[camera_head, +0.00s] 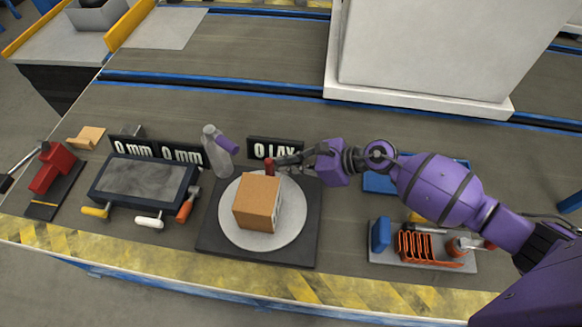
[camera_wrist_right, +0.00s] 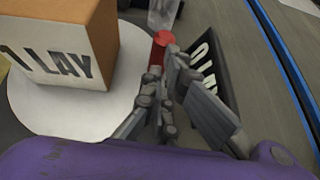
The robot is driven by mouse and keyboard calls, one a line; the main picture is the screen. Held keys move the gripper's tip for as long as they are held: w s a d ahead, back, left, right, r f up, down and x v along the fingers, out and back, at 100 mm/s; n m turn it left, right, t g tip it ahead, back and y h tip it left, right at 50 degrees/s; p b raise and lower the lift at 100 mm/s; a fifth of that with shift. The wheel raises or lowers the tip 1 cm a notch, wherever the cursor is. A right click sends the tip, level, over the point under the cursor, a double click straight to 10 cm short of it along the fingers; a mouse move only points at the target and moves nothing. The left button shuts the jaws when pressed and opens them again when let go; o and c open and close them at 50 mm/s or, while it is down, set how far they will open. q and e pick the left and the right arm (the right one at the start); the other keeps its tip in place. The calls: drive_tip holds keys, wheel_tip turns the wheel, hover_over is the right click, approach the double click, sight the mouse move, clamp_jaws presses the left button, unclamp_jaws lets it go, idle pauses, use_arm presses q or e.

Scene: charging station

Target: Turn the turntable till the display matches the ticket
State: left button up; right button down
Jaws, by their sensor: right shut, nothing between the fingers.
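The turntable is a pale round disc (camera_head: 290,232) on a dark square base (camera_head: 215,240). A cardboard box (camera_head: 257,203) sits on the disc. A red upright peg (camera_head: 269,166) stands near the disc's back edge; it also shows in the right wrist view (camera_wrist_right: 162,40). In the right wrist view the box's side (camera_wrist_right: 62,66) carries "LAY" after a cut-off character. My right gripper (camera_head: 282,162) is shut and empty, its fingertips close beside the peg; contact is unclear. I cannot identify a separate ticket. My left gripper is out of view.
Two "0 mm" displays (camera_head: 182,154) and a dark tray (camera_head: 110,180) with several handled tools are at left. A tray of parts (camera_head: 395,258) lies right. A white block (camera_head: 425,60) stands behind.

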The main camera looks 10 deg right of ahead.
sight(276, 173)
drive_tip(key=shift+w+a, duration=0.4)
drive_tip(key=shift+w, duration=0.1)
drive_tip(key=shift+w+a, duration=0.8)
drive_tip(key=shift+a, duration=0.15)
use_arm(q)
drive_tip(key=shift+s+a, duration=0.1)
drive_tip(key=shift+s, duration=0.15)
use_arm(e)
drive_tip(key=shift+w+a, duration=0.15)
drive_tip(key=shift+a, duration=0.1)
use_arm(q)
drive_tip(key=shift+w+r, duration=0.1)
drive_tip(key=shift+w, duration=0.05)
use_arm(e)
drive_tip(key=shift+a, duration=0.1)
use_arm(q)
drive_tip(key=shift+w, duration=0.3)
use_arm(e)
drive_tip(key=shift+w, duration=0.1)
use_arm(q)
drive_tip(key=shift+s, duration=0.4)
